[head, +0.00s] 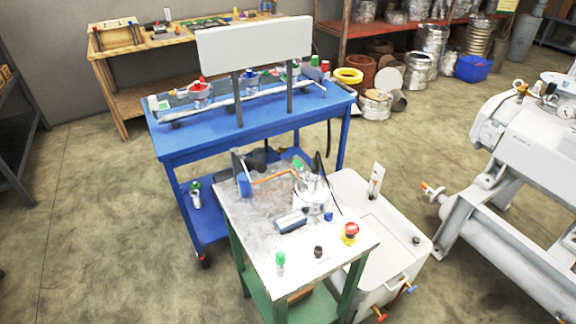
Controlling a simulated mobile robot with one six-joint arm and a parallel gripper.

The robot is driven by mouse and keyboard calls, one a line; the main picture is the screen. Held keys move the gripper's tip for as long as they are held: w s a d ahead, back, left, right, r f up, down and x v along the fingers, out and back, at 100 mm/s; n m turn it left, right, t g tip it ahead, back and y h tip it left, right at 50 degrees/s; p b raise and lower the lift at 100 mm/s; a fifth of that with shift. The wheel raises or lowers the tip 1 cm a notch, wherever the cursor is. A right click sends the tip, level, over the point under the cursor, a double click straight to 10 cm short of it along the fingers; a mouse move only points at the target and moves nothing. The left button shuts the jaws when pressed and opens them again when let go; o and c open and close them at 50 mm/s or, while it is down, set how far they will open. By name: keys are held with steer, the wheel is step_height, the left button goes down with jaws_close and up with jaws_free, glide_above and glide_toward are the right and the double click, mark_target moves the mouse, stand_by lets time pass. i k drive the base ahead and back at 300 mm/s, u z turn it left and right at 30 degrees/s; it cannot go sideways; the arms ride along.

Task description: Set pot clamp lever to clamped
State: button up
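A shiny, glass-like pot (313,194) stands on the grey top of a small green-legged table (236,218). An orange rod (272,178) runs from the pot's left side toward an upright blue part (244,184). A green part (298,163) shows above the pot, and a thin dark curved piece rises beside it. I cannot tell which of these small parts is the pot clamp lever, or whether it is clamped. My gripper is not in view.
A red button on a yellow base (350,232), a grey-blue box (291,221) and small knobs share the tabletop. A white cabinet (398,238) adjoins it on the right; a blue workbench (190,146) stands behind. Large white machinery (530,150) stands far right. Floor at left is clear.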

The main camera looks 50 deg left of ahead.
mark_target(305, 173)
steer(key=u, duration=0.35)
steer(key=i, duration=0.5)
steer(key=z, duration=0.5)
steer(key=k, duration=0.15)
steer(key=u, duration=2.45)
steer(key=k, duration=0.5)
steer(key=u, duration=0.05)
